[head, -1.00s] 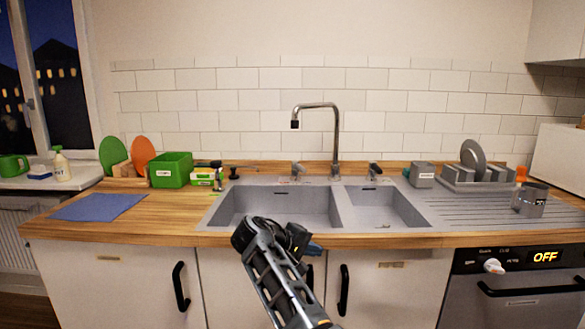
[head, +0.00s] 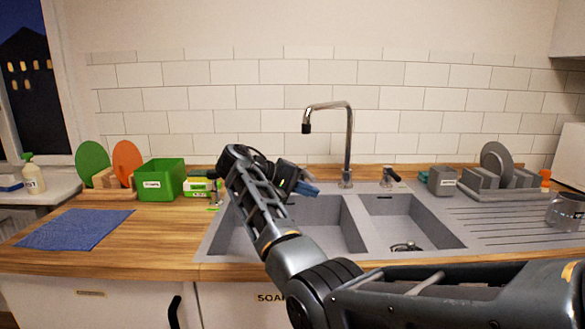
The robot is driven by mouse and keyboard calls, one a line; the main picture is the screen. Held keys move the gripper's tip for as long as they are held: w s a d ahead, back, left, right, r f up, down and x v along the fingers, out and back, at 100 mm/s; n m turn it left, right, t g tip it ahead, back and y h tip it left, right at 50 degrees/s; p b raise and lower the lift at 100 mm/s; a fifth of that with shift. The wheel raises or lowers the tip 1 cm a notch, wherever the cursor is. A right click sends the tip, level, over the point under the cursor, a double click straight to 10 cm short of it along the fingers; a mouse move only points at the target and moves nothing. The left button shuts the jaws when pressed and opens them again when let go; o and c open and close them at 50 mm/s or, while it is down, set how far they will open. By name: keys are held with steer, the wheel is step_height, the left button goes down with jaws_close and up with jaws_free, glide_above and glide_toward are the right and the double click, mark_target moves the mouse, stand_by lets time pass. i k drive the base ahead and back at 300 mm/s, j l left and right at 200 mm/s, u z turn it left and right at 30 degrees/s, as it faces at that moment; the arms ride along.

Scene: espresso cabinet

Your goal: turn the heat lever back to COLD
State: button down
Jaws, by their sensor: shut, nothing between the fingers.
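The tap (head: 348,140) stands behind the sink (head: 365,205) with its spout turned left. A dark lever (head: 390,176) stands on the sink's back ledge to the right of the tap. The lever left of the tap is hidden behind my gripper. No label is readable on either, so I cannot tell which is the heat lever. My gripper (head: 309,189) is shut and empty, with its bluish fingertips over the back of the left basin, just left of the tap base. I cannot tell whether it touches the hidden lever.
My arm crosses the front counter. A green box (head: 161,180), a green and white pack (head: 197,187) and a blue cloth (head: 75,229) are on the left. A grey container (head: 442,180), a dish rack (head: 500,182) and a glass (head: 566,211) are on the right.

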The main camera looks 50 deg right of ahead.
mark_target(305, 172)
steer(key=i+l, duration=0.55)
steer(key=i, duration=0.3)
